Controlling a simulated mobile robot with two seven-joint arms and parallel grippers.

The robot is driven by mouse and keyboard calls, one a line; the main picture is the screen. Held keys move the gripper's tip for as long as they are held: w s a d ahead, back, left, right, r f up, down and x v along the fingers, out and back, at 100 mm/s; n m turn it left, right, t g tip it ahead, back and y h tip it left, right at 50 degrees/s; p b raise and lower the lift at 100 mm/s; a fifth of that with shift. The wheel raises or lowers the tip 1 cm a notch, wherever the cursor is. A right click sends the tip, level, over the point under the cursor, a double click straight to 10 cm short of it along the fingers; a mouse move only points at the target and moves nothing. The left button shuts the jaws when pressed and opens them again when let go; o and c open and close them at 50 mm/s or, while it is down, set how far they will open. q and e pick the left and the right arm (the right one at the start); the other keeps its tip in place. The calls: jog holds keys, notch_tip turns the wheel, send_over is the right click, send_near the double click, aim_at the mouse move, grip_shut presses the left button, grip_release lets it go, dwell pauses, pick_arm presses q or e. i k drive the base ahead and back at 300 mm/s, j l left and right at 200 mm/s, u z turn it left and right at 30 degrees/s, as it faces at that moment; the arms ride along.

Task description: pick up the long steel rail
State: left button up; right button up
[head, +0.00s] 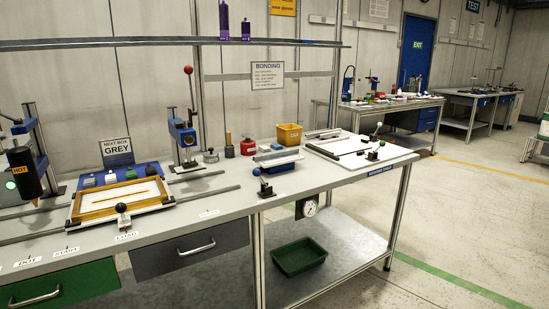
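Two long thin grey metal strips lie on the workbench (225,208) at left. The front strip (208,193) shows to the right of a white fixture with a yellow frame (152,202), and appears to carry on to its left. The rear strip (197,177) runs roughly parallel behind it, partly hidden by the fixture. I cannot tell which of them is the long steel rail, or whether each is one piece. Neither of my grippers is in view.
A lever press (184,133) stands behind the strips, and a black HOT tool (22,172) hangs at far left. A yellow bin (289,134) and a white board (372,150) are further right. A shelf (140,41) spans above. The floor at right is clear.

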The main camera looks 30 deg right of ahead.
aim_at(284, 153)
jog(key=i+l+u, duration=0.2)
jog(key=l+u, duration=0.25)
jog(key=l, duration=1)
jog(key=l+u, duration=0.45)
jog(key=l, duration=0.95)
